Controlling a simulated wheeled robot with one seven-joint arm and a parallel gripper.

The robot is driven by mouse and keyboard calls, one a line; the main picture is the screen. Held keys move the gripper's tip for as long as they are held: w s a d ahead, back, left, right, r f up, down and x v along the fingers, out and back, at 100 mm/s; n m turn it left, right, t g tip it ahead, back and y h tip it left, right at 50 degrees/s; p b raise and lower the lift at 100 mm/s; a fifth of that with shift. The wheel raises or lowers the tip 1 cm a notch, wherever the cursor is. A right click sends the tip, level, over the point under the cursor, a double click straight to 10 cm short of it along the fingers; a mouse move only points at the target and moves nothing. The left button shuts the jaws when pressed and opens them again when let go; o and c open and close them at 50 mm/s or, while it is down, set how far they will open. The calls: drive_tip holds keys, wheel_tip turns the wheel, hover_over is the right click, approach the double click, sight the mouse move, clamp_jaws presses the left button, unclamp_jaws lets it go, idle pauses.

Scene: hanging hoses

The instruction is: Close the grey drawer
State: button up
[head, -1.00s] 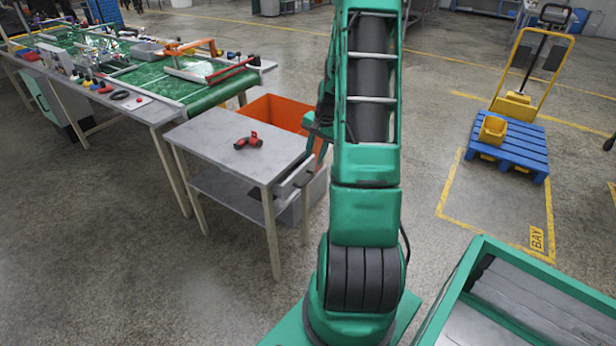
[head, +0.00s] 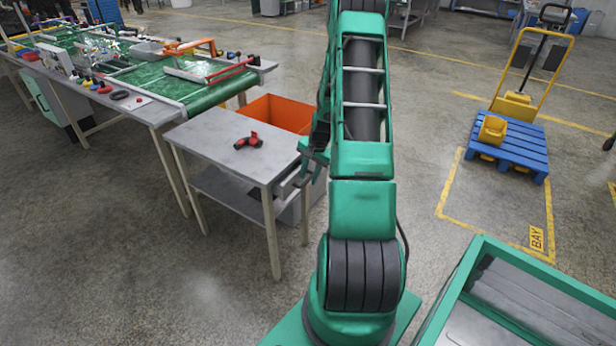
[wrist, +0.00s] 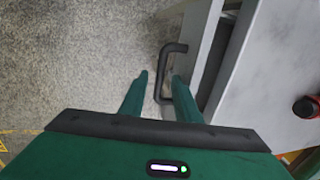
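The grey drawer (head: 287,187) sits under the top of the small grey table and stands out a little on its right side. In the wrist view its pale front panel (wrist: 207,42) is apart from the table, with a dark gap behind it. A black bar handle (wrist: 163,66) sticks out from that front. My gripper (wrist: 160,78) is open, with its two green fingers on either side of the handle bar. I cannot tell whether a finger touches it. In the head view my arm partly hides the gripper and the handle.
The small table (head: 215,140) carries a red and black hose fitting (head: 248,141). An orange bin (head: 275,113) stands behind it. A long workbench (head: 150,108) with a green top is at the left. A blue pallet (head: 512,146) is at the right. The floor before the table is clear.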

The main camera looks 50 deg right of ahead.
sight(300, 171)
clamp_jaws()
drive_tip(key=shift+w+a, duration=0.2)
drive_tip(key=shift+w, duration=0.85)
drive_tip(key=shift+w+a, duration=0.15)
drive_tip(key=shift+w, duration=0.9)
unclamp_jaws()
drive_tip(key=shift+w, duration=0.1)
drive_tip(key=shift+r, duration=0.1)
wheel_tip(300, 171, up, 10)
drive_tip(key=s, duration=0.2)
drive_tip(key=shift+s+d+r, duration=0.15)
